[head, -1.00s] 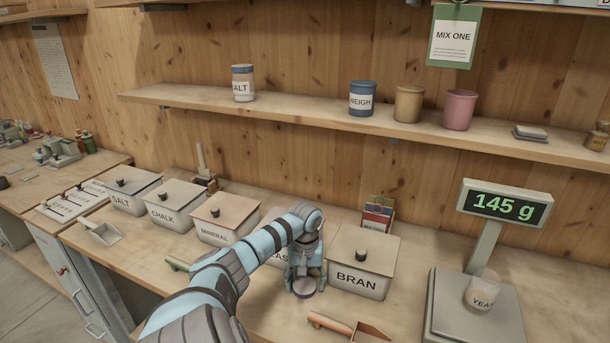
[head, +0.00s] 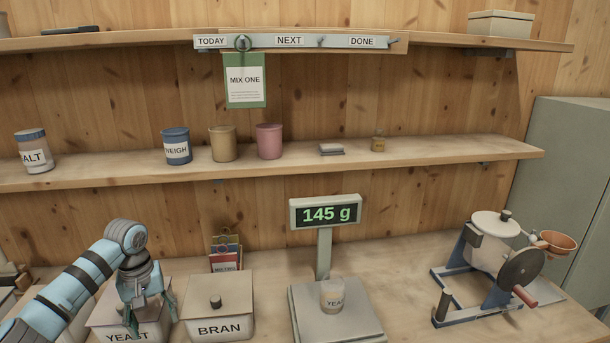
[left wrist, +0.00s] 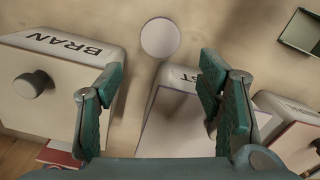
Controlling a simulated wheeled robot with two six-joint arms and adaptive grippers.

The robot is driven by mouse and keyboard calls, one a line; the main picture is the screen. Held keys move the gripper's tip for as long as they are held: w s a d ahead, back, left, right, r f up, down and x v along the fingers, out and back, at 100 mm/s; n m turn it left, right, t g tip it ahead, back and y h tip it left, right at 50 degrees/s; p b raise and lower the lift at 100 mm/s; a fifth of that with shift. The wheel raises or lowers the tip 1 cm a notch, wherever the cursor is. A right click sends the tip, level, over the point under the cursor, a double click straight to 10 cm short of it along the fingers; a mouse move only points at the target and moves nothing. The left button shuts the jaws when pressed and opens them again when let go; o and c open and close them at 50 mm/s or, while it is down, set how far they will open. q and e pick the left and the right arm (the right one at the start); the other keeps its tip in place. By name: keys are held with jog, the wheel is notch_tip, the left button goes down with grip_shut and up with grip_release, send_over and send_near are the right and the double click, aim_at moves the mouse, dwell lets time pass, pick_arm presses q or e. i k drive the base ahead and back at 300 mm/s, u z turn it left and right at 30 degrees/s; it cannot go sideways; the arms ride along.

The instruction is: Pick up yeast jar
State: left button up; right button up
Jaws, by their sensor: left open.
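The yeast jar (head: 333,295) is a small, pale, see-through jar labelled YEA..., upright on the scale plate (head: 352,325). My left gripper (head: 152,308) is open and empty, low by the yeast bin (head: 112,313) and well left of the jar. In the left wrist view its two green fingers (left wrist: 163,68) are spread apart. A round pale disc, perhaps a lid (left wrist: 160,38), lies on the bench beyond the fingertips. The yeast jar does not show in the left wrist view. My right gripper is not in view.
The bran bin (head: 218,307) stands between my left gripper and the scale. The scale display (head: 325,214) reads 145 g on a post behind the jar. A mill with a crank (head: 495,245) stands at the right. A shelf (head: 400,151) runs above the bench.

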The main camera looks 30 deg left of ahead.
aim_at(333, 285)
jog(key=k, duration=1)
